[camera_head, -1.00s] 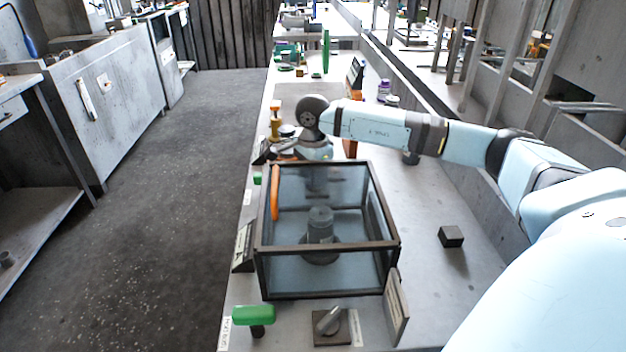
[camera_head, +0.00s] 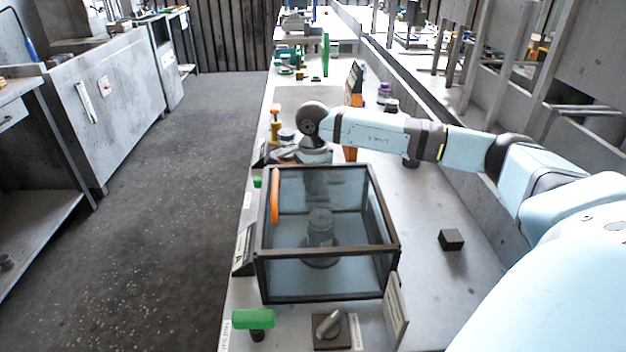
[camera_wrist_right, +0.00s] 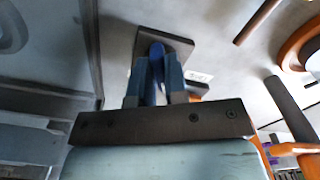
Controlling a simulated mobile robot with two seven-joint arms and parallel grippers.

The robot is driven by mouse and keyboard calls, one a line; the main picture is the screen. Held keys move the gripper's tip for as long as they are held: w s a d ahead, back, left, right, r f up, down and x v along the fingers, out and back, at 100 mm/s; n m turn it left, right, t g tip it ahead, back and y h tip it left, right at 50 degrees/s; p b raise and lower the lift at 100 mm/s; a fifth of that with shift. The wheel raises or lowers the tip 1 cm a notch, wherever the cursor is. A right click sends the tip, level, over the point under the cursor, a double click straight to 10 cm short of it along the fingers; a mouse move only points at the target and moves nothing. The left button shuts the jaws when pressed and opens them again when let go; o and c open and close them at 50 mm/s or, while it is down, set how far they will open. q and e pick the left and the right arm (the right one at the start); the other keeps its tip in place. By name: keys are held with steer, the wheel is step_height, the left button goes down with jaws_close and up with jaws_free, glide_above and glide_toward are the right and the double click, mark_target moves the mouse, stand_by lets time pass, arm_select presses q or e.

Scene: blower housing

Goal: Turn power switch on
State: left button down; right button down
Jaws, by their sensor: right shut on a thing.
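My right gripper (camera_wrist_right: 156,88) is shut on a blue switch lever (camera_wrist_right: 157,58), with one finger on each side of it. The lever stands on a dark square plate (camera_wrist_right: 178,43), which I take to be the power switch. In the head view my right arm reaches in from the right and bends down behind the glass case. The gripper's fingertips and the blue lever are hard to make out there. My left gripper is not in view.
A dark-framed glass case (camera_head: 325,253) stands on the bench with a grey part (camera_head: 320,228) inside. In front are a green-topped knob (camera_head: 253,319) and a grey rotary knob (camera_head: 328,324). A dark block (camera_head: 451,239) lies to the right, with bare bench around it.

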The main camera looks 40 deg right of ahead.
steer(key=m+p, duration=0.2)
steer(key=m, duration=0.4)
steer(key=shift+w+r+p, duration=0.1)
steer(key=shift+r+p, duration=0.05)
steer(key=shift+p, duration=0.25)
steer(key=shift+w+d+m+p, duration=0.15)
steer(key=shift+m+p, duration=0.8)
steer(key=shift+m, duration=1.75)
steer(key=c, duration=1.1)
jaws_free()
steer(key=shift+c, duration=0.2)
step_height(320, 180, up, 14)
steer(key=p, duration=0.1)
steer(key=shift+f+p, duration=0.2)
steer(key=shift+p, duration=0.1)
